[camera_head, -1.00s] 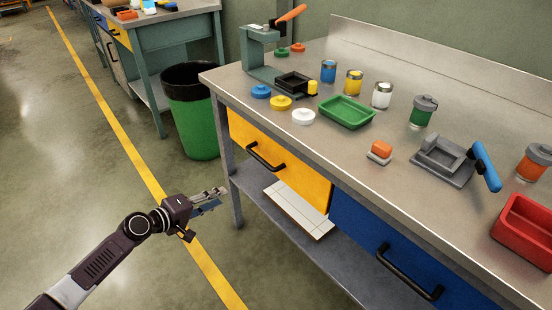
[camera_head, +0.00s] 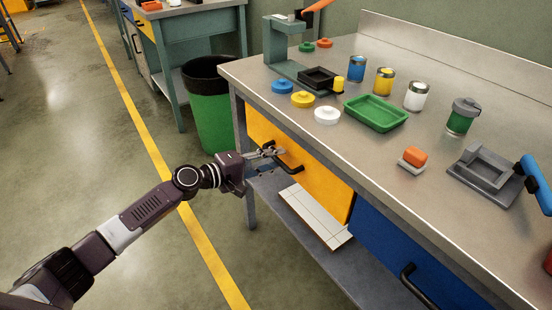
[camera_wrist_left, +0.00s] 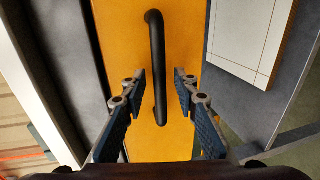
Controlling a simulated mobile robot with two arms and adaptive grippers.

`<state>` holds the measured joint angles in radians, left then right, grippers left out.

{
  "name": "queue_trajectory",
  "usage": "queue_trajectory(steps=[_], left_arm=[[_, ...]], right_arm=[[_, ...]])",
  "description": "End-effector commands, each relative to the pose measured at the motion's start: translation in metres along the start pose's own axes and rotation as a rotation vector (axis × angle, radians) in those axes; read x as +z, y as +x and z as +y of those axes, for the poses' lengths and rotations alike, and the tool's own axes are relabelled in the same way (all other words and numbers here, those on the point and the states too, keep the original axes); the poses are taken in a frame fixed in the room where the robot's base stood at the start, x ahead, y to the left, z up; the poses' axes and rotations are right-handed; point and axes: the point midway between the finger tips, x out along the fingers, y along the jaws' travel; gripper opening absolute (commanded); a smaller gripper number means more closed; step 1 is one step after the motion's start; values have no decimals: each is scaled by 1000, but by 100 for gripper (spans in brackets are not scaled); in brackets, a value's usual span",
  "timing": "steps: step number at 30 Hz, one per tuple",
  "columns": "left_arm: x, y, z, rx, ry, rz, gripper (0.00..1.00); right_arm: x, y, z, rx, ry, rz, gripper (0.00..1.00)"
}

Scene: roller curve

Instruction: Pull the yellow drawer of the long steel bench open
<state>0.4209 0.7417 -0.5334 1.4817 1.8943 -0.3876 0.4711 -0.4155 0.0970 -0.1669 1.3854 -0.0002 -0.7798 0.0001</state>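The yellow drawer (camera_head: 318,178) is in the front of the long steel bench (camera_head: 243,72), left of the blue drawer, and looks shut. Its black bar handle (camera_head: 290,162) shows in the head view, and in the left wrist view the handle (camera_wrist_left: 156,55) stands upright against the yellow front (camera_wrist_left: 125,45). My left gripper (camera_head: 280,152) is at the handle; in the left wrist view its fingers (camera_wrist_left: 160,84) are apart, one on each side of the handle's lower part, with gaps visible on both sides. My right gripper is not in view.
A blue drawer (camera_head: 385,245) is to the right. A lower shelf (camera_head: 275,205) holds a white tiled panel (camera_head: 315,215). A green bin (camera_head: 212,120) stands left of the bench. Lids, tins and a green tray (camera_head: 375,113) are on top. The floor at left is open.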

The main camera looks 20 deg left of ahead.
Motion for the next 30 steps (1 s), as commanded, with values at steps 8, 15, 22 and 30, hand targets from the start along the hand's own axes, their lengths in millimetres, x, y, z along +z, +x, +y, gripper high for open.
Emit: queue_trajectory(steps=[8,15,22,30], left_arm=[[0,8,0,-1,2,0,28],[0,8,0,-1,1,0,16],[0,7,0,-1,1,0,0],[0,7,0,-1,1,0,0]], right_arm=[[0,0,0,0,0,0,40],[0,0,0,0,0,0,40],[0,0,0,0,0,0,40],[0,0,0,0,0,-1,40]])
